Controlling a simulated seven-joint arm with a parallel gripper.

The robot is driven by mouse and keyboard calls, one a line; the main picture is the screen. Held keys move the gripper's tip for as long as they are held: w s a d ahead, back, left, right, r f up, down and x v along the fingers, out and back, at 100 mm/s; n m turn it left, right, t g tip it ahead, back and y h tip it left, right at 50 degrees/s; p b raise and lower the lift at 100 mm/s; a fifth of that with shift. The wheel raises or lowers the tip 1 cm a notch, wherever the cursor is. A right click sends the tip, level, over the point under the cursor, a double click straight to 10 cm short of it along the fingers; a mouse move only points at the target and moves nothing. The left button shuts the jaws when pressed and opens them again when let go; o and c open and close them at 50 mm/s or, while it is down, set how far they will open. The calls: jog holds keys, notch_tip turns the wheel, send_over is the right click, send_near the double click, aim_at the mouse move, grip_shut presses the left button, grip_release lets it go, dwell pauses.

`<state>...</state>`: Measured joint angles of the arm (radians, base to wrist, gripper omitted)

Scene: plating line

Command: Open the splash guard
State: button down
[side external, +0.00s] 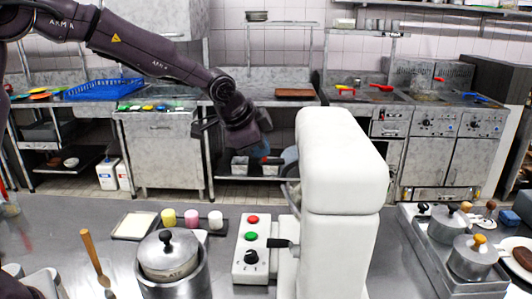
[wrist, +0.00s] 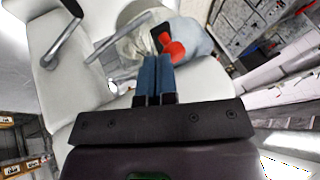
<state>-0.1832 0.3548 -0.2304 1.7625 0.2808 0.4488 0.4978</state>
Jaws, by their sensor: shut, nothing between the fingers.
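The white mixer (side external: 340,165) stands on the steel counter. What looks like its splash guard, a grey curved piece (side external: 289,165), shows at its left side, mostly hidden by the mixer body. In the wrist view, the mixer's white body (wrist: 65,75) fills the left, and a pale curved guard or bowl rim (wrist: 138,42) lies beyond my fingertips. A red knob-like part (wrist: 174,49) is just beyond and right of the fingertips. My gripper (side external: 264,148) points down left of the mixer head. Its blue fingers (wrist: 153,62) are together and empty. I cannot tell whether they touch anything.
A control box (side external: 250,250) with red and green buttons and a black knob stands at the mixer's left. Lidded pans (side external: 472,258) stand to the right.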

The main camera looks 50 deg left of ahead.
jog(key=w+a+m+g+h, duration=0.1)
jog(key=w+a+m+h, duration=0.3)
jog(key=w+a+m, duration=0.4)
jog(key=shift+w+m+g+h, duration=0.3)
jog(key=shift+w+m+h, duration=0.1)
jog(key=shift+w, duration=1.65)
jog(key=shift+a, duration=0.1)
